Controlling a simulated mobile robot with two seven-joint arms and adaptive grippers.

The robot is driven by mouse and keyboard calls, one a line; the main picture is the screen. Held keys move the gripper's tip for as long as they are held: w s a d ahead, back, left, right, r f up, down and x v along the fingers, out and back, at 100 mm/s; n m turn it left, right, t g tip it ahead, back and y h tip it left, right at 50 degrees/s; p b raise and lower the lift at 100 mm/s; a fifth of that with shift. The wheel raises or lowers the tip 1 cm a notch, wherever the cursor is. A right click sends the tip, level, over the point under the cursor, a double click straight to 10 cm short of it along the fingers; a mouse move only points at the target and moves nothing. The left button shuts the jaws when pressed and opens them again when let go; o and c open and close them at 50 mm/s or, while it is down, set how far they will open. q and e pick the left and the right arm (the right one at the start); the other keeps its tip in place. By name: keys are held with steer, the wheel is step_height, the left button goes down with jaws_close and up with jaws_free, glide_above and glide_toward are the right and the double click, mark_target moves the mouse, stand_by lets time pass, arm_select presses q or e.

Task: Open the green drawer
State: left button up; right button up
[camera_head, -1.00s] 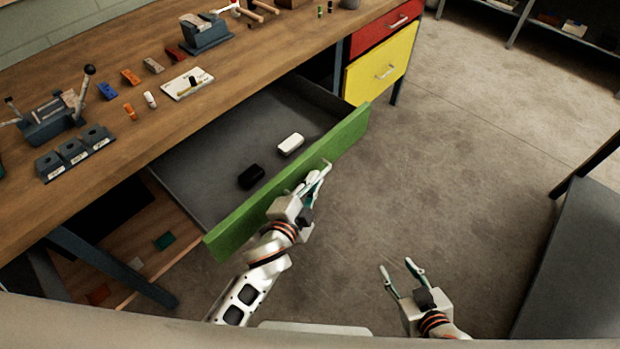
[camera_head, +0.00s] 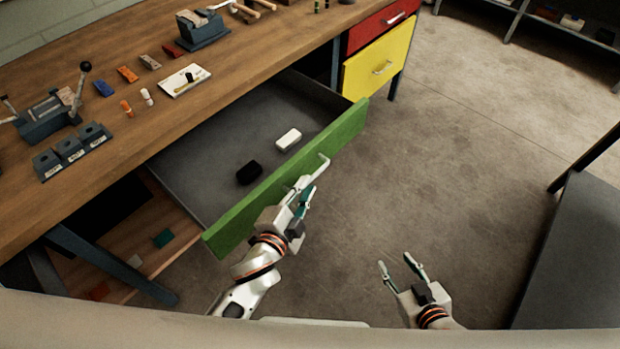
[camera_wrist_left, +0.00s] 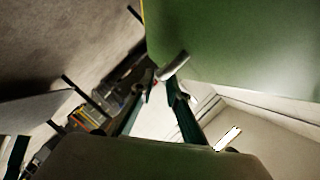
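The green drawer (camera_head: 290,185) stands well pulled out from under the wooden bench, and its grey inside shows. A light bar handle (camera_head: 318,168) is on its front; it also shows in the left wrist view (camera_wrist_left: 173,66). My left gripper (camera_head: 308,190) is in front of the drawer face, just short of the handle. Its fingers (camera_wrist_left: 161,88) are parted, with nothing seen between them, and the handle lies just beyond the tips. My right gripper (camera_head: 396,262) is open and empty over the floor, to the right.
A white block (camera_head: 288,138) and a black block (camera_head: 249,173) lie in the drawer. A yellow drawer (camera_head: 381,66) and a red drawer (camera_head: 383,28) are shut at the bench's far end. A dark grey surface (camera_head: 575,255) stands at right. The floor between is clear.

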arm_select(q)
steer(key=v, duration=0.7)
steer(key=shift+s, duration=0.25)
steer(key=shift+a+r, duration=0.1)
